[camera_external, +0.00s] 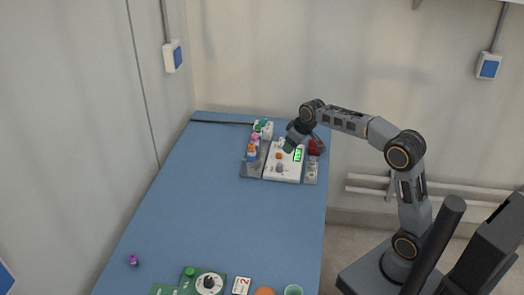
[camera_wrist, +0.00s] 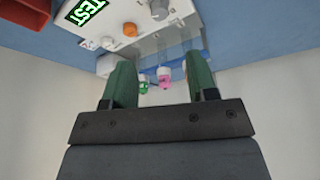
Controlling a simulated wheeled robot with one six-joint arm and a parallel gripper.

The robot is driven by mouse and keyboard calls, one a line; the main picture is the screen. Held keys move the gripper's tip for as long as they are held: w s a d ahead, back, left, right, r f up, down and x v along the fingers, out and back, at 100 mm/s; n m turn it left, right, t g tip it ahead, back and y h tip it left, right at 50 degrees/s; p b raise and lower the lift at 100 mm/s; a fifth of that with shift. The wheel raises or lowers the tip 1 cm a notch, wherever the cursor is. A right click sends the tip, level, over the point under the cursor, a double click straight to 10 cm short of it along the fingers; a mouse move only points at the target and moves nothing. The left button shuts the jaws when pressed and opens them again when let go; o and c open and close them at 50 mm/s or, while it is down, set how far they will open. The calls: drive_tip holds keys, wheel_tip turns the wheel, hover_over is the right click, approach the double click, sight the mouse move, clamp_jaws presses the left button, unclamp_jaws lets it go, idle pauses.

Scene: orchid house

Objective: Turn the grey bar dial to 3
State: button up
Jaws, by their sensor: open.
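A white panel (camera_external: 285,174) lies at the far end of the blue table. A small grey knob (camera_external: 279,167) stands on it, likely the grey bar dial; its pointing and any numbers are too small to read. My gripper (camera_external: 289,148) is over the far part of the panel, beyond the knob. In the wrist view my gripper's (camera_wrist: 160,82) green fingers are apart with nothing held between them; the knob is outside them.
A green board (camera_external: 188,287) is at the near edge. The table's middle is clear.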

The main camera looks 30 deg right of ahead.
sight(281, 165)
drive_tip(key=b+x, duration=0.1)
drive_tip(key=x, duration=1.1)
drive_tip(key=shift+f, duration=0.1)
drive_tip(key=c, duration=0.9)
